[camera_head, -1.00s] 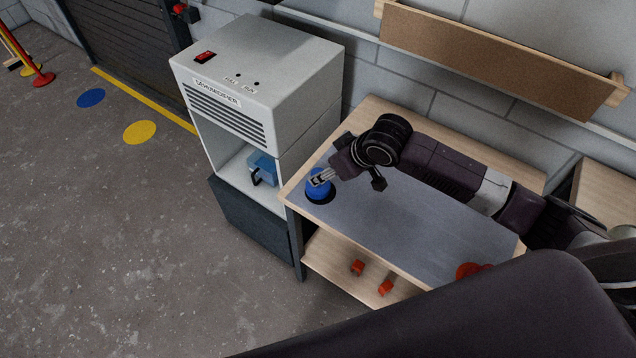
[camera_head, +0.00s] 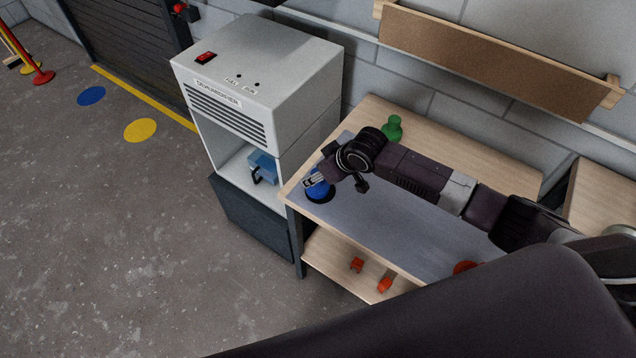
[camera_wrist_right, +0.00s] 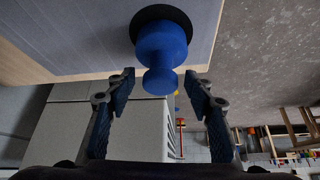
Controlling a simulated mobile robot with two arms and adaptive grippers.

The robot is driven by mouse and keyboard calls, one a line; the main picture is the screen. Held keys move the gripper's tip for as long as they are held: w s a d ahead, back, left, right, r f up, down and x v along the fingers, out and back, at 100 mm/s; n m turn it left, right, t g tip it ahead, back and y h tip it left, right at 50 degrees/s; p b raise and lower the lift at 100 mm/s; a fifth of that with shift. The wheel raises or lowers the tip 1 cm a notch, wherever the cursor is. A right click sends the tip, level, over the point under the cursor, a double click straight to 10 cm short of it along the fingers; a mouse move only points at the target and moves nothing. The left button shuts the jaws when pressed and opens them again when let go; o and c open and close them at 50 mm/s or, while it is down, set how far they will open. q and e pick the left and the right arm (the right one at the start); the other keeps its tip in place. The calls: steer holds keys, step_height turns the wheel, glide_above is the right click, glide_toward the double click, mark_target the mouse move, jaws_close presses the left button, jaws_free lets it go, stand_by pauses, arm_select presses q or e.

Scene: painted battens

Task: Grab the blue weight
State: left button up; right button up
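The blue weight (camera_head: 316,190) stands upright on a black round spot (camera_head: 322,200) near the left end of the table's grey top. In the right wrist view the blue weight (camera_wrist_right: 160,50) shows a wide body and a narrower knob pointing toward me. My right gripper (camera_head: 318,178) is at the weight and partly hides it in the head view. In the right wrist view its two fingers (camera_wrist_right: 160,88) are spread wide apart, with the knob between the tips and clear gaps on both sides. My left gripper is not in view.
A green weight (camera_head: 392,129) stands at the table's back edge. A red one (camera_head: 464,267) is partly hidden at front right. Small red items (camera_head: 384,285) lie on the lower shelf. A dehumidifier (camera_head: 262,75) with a blue container (camera_head: 263,166) stands left of the table.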

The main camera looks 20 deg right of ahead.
jaws_close()
steer(key=shift+w+r, duration=0.1)
steer(key=shift+r, duration=0.05)
stand_by(0.4)
